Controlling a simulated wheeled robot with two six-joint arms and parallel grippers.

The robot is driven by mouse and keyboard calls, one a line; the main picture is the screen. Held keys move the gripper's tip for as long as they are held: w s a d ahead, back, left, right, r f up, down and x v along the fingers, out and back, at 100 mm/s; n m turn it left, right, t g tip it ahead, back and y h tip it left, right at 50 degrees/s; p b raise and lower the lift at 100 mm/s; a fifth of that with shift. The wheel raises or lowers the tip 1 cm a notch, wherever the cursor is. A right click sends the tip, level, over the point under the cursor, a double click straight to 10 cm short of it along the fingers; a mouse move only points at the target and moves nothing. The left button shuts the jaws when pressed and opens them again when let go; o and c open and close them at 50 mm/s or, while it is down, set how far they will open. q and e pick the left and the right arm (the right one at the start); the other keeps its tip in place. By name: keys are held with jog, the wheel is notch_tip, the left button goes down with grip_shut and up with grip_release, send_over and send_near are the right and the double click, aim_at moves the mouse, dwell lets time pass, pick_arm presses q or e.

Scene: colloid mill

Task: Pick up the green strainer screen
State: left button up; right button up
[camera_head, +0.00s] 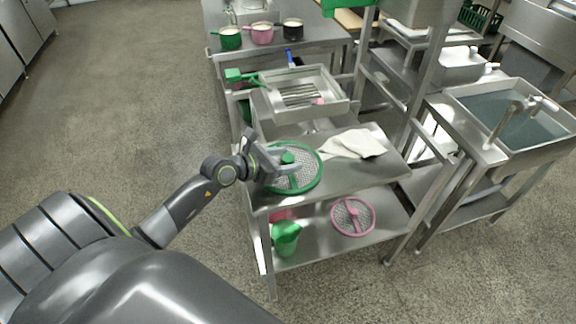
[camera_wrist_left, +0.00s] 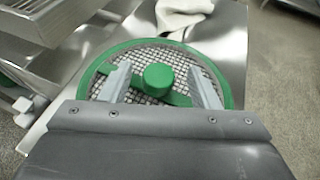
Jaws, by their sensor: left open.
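The green strainer screen (camera_head: 308,174) is a round mesh disc with a green rim, a green crossbar and a green centre knob. It lies on the upper shelf of the steel cart, near its left end. My left gripper (camera_head: 287,162) is over it. In the left wrist view the screen (camera_wrist_left: 222,82) fills the middle, and the open fingers of my left gripper (camera_wrist_left: 162,84) stand on either side of the green knob (camera_wrist_left: 158,78). I cannot tell whether the fingers touch the knob. My right gripper is not in view.
A white cloth (camera_head: 354,144) lies right of the screen on the steel shelf (camera_head: 372,176). A pink strainer screen (camera_head: 353,216) and a green jug (camera_head: 286,238) are on the lower shelf. A steel tray (camera_head: 336,103) stands behind. A sink (camera_head: 515,122) is at right.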

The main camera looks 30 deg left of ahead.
aim_at(287, 158)
pick_arm(q)
jog(key=x, duration=0.3)
jog(key=shift+w, duration=0.2)
jog(key=shift+s, duration=0.1)
jog(key=shift+c, duration=0.3)
jog(key=c, duration=1.1)
